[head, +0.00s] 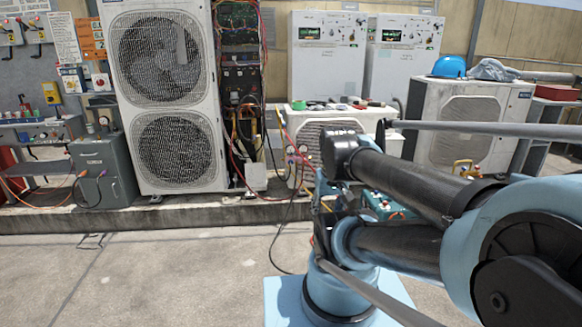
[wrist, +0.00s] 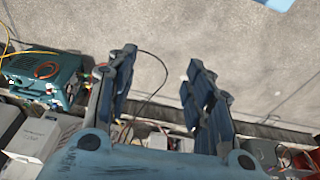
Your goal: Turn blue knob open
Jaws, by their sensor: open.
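I cannot make out a blue knob for certain in either view. A teal machine (wrist: 42,78) with a red ring on top and small fittings on its side is at the left of the wrist view. Yellow and dark hoses run near it. In the head view, a teal machine (head: 388,205) is partly hidden behind my arm. My gripper (wrist: 162,66) is open in the wrist view, with nothing between its fingers. The teal machine is left of the fingers and apart from them. In the head view my arm largely hides the gripper.
A tall two-fan condenser (head: 170,95) stands on a concrete curb (head: 130,220). A smaller condenser (head: 468,125) with a blue hard hat (head: 449,67) is at the right. A grey-green box (head: 103,170) stands at the left. Cables hang in the middle. The left foreground floor is mostly clear.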

